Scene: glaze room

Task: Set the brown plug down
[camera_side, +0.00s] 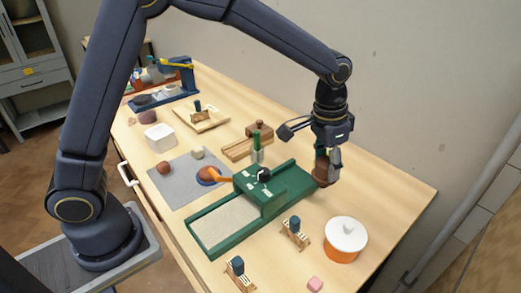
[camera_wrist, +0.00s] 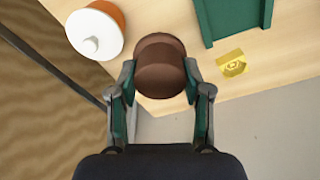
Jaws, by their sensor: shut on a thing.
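The brown plug (camera_side: 322,172) is a dark brown, rounded piece. In the wrist view the brown plug (camera_wrist: 160,66) sits between both fingers of my gripper (camera_wrist: 160,85), which is shut on it. In the side view my gripper (camera_side: 328,160) points down near the right end of the green slab roller-like frame (camera_side: 292,183), close over the table's far right part. I cannot tell whether the plug touches the table.
An orange pot with a white lid (camera_side: 346,240) stands at the front right. A pink block (camera_side: 315,284) and small wooden stands with blue tops (camera_side: 295,232) are near the front. A yellow piece (camera_wrist: 232,63) lies by the table edge. Bare wood (camera_side: 385,190) lies right of my gripper.

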